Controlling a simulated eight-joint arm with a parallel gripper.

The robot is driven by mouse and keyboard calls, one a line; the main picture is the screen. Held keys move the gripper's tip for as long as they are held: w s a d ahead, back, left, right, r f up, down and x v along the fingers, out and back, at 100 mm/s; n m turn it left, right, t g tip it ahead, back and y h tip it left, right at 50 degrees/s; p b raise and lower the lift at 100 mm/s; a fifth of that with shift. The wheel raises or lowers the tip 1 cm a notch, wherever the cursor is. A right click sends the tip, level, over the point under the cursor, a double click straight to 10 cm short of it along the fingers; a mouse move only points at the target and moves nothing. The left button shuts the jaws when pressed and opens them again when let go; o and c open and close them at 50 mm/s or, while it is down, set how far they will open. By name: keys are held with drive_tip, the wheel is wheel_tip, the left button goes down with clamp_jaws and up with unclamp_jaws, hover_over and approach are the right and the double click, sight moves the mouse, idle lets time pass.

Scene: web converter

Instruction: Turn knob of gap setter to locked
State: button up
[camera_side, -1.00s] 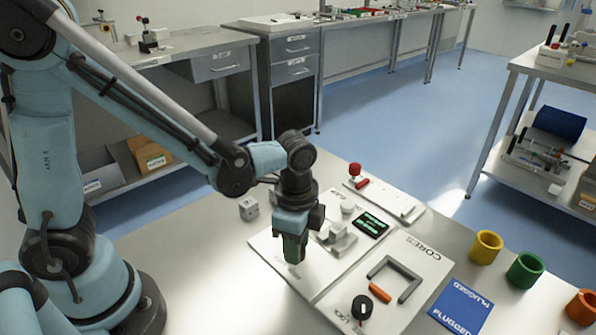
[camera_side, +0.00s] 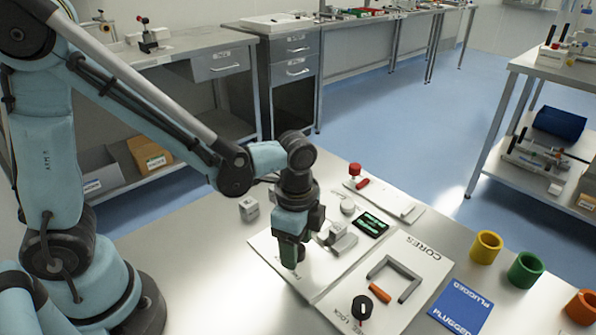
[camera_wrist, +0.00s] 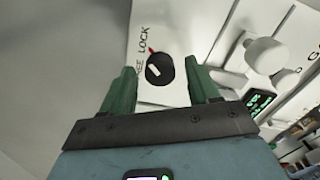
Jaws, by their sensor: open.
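The gap setter's knob (camera_wrist: 160,69) is round and black with a white bar on top and a red mark at its upper left edge. In the side view my gripper (camera_side: 290,264) hangs low over the left white panel (camera_side: 268,247) and hides the knob there. Whether the fingertips reach knob height is unclear.
A white round-topped part (camera_wrist: 265,55) and a green-lit display (camera_wrist: 260,100) are close on the right. Another black knob (camera_side: 362,307) stands on the panel with grey bars (camera_side: 408,283). A small grey cube (camera_side: 248,208) sits to the left. Colored cups stand at the right.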

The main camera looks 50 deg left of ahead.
drive_tip(key=shift+r, duration=0.15)
wheel_tip(320, 180, up, 12)
idle(0.7)
drive_tip(key=s+a+f+n+t, duration=0.1)
drive_tip(key=a+n+t, duration=0.6)
drive_tip(key=a+n, duration=0.3)
drive_tip(key=shift+s+n, duration=0.4)
drive_tip(key=shift+n, duration=1.2)
